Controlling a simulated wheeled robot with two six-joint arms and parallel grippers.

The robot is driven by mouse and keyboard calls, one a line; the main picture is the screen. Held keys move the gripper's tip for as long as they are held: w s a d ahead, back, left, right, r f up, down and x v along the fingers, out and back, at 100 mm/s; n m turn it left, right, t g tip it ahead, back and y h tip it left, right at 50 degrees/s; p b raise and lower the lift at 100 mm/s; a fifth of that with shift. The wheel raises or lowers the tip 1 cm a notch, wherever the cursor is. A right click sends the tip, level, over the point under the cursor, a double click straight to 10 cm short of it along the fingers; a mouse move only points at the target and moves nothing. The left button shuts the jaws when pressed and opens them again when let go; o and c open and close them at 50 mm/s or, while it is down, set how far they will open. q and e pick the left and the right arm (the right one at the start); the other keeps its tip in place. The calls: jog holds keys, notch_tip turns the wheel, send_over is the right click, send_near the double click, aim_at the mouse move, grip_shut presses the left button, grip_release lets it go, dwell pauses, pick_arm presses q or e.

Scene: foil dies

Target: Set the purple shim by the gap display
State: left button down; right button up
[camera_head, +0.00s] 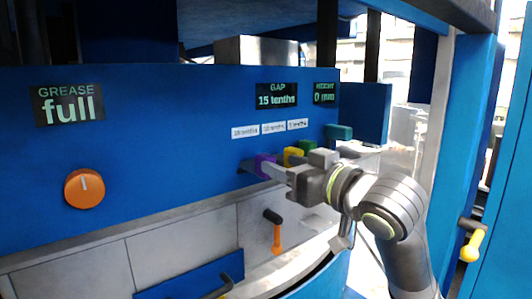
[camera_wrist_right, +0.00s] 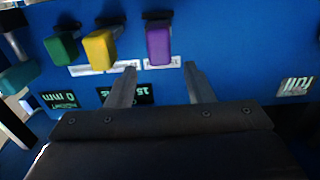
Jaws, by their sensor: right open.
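The purple shim (camera_head: 264,163) is a small block on the blue panel, below the gap display (camera_head: 277,94), which reads 15 tenths. In the right wrist view the purple shim (camera_wrist_right: 158,42) stands out from the panel beside the yellow one. My right gripper (camera_head: 257,171) is open at the purple shim in the head view. In the wrist view its fingertips (camera_wrist_right: 160,67) lie either side of the purple shim's line, with no clear contact. The gap display (camera_wrist_right: 132,92) shows upside down, partly behind a finger. My left gripper is out of view.
Yellow (camera_head: 293,155) and green (camera_head: 310,147) blocks sit close to the right of the purple shim, with a teal block (camera_head: 339,132) farther right. Small white labels (camera_head: 272,128) are above. A height display (camera_head: 325,93) reads 0 mm. An orange knob (camera_head: 84,188) is left.

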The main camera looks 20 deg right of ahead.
aim_at(272, 160)
jog(key=p+x, duration=0.1)
jog(key=x, duration=0.3)
jog(key=shift+w+a+r+p, duration=0.1)
jog(key=shift+w+a+p, duration=0.05)
jog(key=shift+w+p, duration=0.15)
jog(key=shift+x, duration=0.75)
grip_shut()
